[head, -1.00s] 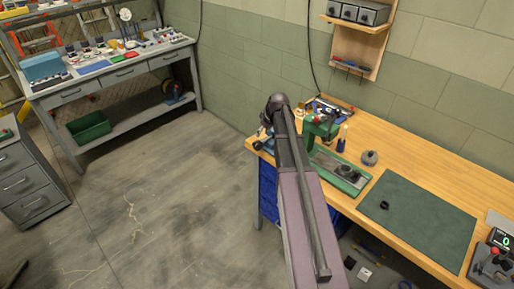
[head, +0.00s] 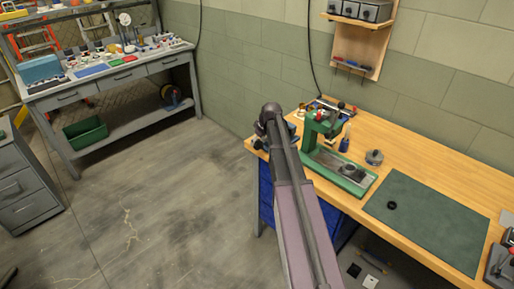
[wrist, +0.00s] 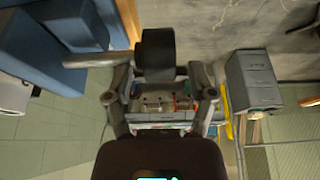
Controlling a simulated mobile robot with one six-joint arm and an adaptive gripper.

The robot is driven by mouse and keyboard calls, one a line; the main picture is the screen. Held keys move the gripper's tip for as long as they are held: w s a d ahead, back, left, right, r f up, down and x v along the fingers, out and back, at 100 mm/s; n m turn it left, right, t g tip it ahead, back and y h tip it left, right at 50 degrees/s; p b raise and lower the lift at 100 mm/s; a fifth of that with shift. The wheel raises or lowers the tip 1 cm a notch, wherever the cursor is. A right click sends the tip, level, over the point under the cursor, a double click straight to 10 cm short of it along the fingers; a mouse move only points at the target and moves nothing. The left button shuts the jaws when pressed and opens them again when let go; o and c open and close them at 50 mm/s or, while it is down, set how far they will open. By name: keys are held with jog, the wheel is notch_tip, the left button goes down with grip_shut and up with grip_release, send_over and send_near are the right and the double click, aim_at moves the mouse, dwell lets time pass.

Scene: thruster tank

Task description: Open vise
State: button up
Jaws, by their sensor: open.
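The vise (head: 259,144) is a small blue shape at the left end of the wooden bench in the head view, mostly hidden behind my arm. In the wrist view, large blue blocks at the upper left look like the vise body (wrist: 82,24). A grey bar runs from them to a dark cylinder (wrist: 155,52), probably part of the vise's handle or screw. My gripper (wrist: 159,78) is open, its two fingers spread to either side of that cylinder. I cannot tell whether they touch it. The fingers are hidden in the head view.
The wooden bench (head: 440,165) holds a green press (head: 338,170), a green mat (head: 425,220) and a round grey item (head: 374,157), right of my arm. A grey workbench (head: 120,80) stands at the back left. The floor between is clear.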

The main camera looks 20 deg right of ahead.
jog(key=shift+b+x, duration=0.8)
jog(key=shift+x, duration=0.35)
jog(key=c, duration=1)
